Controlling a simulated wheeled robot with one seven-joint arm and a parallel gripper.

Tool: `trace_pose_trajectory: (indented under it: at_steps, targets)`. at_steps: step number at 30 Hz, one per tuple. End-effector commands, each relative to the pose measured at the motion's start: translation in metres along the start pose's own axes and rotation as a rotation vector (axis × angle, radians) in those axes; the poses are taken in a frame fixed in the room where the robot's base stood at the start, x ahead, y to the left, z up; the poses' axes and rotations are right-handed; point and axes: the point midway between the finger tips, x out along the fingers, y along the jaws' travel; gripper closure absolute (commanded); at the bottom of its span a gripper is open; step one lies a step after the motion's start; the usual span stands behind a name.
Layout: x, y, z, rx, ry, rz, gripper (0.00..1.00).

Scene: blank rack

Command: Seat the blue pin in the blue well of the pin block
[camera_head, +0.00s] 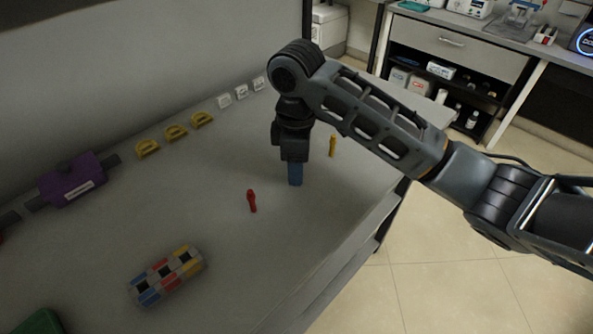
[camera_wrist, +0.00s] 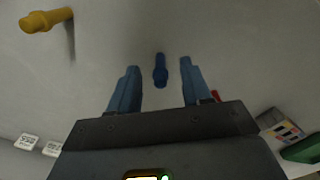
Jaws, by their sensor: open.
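My gripper (camera_head: 295,182) points down over the grey table, its blue fingers low near the surface. In the wrist view, my gripper (camera_wrist: 160,67) is open, with a finger on each side of the blue pin (camera_wrist: 160,72) and a visible gap on both sides. The blue pin cannot be made out in the head view, where the fingers cover that spot. The pin block (camera_head: 151,291), with blue, red and yellow sections and dark square wells, lies at the front left in the head view. It also shows at the right of the wrist view (camera_wrist: 281,134).
A red pin (camera_head: 251,201) stands left of my gripper, and a yellow pin (camera_head: 332,146) stands to its right. Yellow handles (camera_head: 175,132), white blocks (camera_head: 241,91) and a purple part (camera_head: 72,181) line the back. A green item (camera_head: 40,322) sits at front left.

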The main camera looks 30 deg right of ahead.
Motion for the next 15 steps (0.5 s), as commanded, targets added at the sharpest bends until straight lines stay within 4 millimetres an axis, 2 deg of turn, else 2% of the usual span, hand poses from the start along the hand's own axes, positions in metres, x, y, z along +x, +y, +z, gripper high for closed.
trace_pose_trajectory:
  at_steps: [4, 15]
  targets:
    - [0.0, 0.0, 0.0, 0.0, 0.0, 0.0, 0.53]
    - [-0.0002, -0.0001, -0.0001, -0.001, 0.0, 0.0, 0.88]
